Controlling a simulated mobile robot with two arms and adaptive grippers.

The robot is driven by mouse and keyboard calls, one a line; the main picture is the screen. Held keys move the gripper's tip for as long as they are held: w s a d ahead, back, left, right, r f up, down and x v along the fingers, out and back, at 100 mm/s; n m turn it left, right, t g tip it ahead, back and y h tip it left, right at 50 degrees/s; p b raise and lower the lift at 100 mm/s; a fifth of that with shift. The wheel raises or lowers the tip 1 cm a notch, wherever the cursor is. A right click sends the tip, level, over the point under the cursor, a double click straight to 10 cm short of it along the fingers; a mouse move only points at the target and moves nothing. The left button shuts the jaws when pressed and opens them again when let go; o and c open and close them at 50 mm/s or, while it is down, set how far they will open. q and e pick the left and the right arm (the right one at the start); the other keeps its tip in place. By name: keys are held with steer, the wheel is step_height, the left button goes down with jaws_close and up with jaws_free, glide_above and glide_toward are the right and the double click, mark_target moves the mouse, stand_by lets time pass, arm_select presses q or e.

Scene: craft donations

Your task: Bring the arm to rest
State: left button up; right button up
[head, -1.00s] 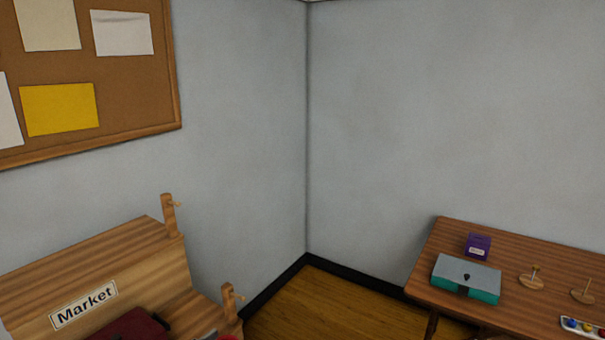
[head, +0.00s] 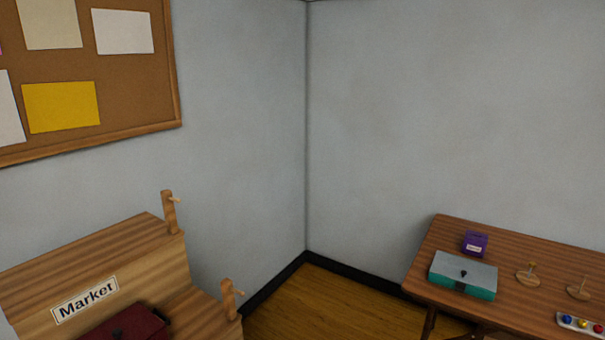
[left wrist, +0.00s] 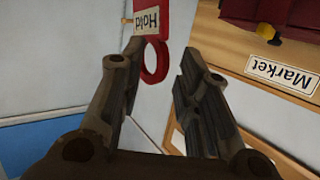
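My left gripper (left wrist: 150,70) shows in the left wrist view with its two fingers apart and nothing between them. Beyond the fingertips is a red thing with a ring-shaped end (left wrist: 156,62) and a white tag reading "Hold" (left wrist: 146,22). It looks apart from the fingers, though I cannot tell the exact distance. Neither gripper shows in the head view, and my right gripper is in no view.
A wooden stepped stand (head: 160,265) with a "Market" label and pegs holds a dark red case (head: 128,323). At right, a wooden table (head: 520,250) bears a teal case (head: 463,274), a purple box (head: 475,243), small peg stands and a paint tray. Floor shows between.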

arm_select(q)
steer(key=s+d+f+m+g, duration=0.15)
steer(key=s+f+g, duration=0.25)
steer(key=s, duration=0.4)
steer(key=s+d+f+g, duration=0.2)
steer(key=s+f+g, duration=0.15)
steer(key=s, duration=0.45)
steer(key=s+d+f+m+g, duration=0.1)
steer(key=s+f+g, duration=0.25)
steer(key=s, duration=0.45)
step_height(320, 180, down, 30)
steer(key=s+g+b, duration=0.2)
steer(key=b, duration=0.4)
steer(key=s+a+f+g+b, duration=0.1)
steer(key=s+a+f+b, duration=0.2)
steer(key=s+f, duration=1.3)
step_height(320, 180, down, 5)
steer(key=shift+s+r+h+b, duration=0.15)
steer(key=shift+s+h+b, duration=0.15)
steer(key=shift+b, duration=0.2)
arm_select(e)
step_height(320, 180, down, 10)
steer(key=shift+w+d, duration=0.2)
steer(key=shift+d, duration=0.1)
